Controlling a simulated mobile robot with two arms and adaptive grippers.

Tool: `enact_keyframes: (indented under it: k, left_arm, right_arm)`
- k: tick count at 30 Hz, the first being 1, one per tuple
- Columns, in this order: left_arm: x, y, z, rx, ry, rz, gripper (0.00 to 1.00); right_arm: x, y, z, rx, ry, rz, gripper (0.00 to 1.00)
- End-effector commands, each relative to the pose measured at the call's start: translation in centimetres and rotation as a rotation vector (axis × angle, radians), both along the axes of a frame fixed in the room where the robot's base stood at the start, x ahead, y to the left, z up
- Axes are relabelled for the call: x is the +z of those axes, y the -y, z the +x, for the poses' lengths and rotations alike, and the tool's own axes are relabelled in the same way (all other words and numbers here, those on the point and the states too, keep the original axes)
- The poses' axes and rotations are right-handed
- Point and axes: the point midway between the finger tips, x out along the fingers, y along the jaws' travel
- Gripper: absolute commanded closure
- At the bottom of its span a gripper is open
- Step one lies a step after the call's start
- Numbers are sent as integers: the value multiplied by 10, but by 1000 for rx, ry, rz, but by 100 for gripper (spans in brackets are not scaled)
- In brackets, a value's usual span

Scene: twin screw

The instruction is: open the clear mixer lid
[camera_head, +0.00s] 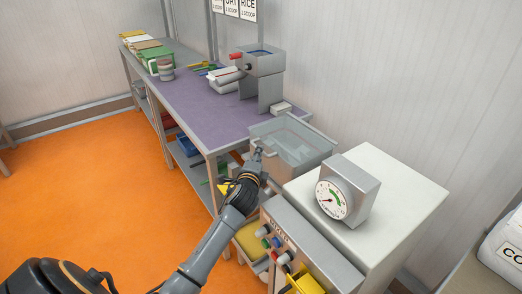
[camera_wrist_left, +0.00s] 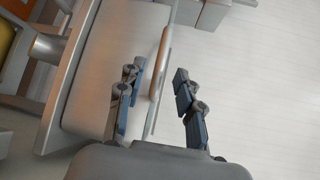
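The mixer (camera_head: 302,158) is a grey box-shaped tub between the purple-topped bench and the white cabinet. Its clear lid (camera_head: 290,132) lies across the top and appears closed. My left gripper (camera_head: 258,153) is at the mixer's front upper edge, at the lid's near side. In the left wrist view my left gripper (camera_wrist_left: 158,80) has its two fingers apart. A thin bar (camera_wrist_left: 160,62), seemingly the lid's handle or edge, runs between them; contact cannot be told. My right gripper is not in view.
A round dial gauge (camera_head: 334,198) stands on the white cabinet (camera_head: 400,190). The purple bench (camera_head: 205,105) carries a feeder (camera_head: 262,62). Orange floor (camera_head: 100,190) is clear at left.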

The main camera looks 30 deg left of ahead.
Motion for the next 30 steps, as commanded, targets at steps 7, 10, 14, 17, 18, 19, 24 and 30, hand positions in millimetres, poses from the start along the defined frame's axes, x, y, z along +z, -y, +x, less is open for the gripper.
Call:
enact_keyframes:
  k: [7, 10, 14, 17, 18, 19, 24, 30]
  left_arm:
    - [-5, -15, 33, 1, 0, -1, 64]
    - [-7, -17, 40, 0, 0, -1, 64]
    - [-8, -19, 44, 0, -1, -1, 64]
    - [-8, -19, 44, 0, -1, -1, 64]
    - [-8, -19, 44, 0, -1, -1, 64]
    - [-8, -19, 44, 0, -1, -1, 64]
    - [-8, -19, 44, 0, -1, -1, 79]
    - [-8, -19, 44, 0, -1, -1, 100]
  right_arm:
    - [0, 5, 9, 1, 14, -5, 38]
    - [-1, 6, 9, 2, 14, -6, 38]
    - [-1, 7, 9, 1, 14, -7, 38]
    - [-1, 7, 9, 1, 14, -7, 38]
    - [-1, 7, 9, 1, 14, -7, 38]
    - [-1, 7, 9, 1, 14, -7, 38]
    - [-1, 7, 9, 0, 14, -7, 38]
    - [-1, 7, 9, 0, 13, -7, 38]
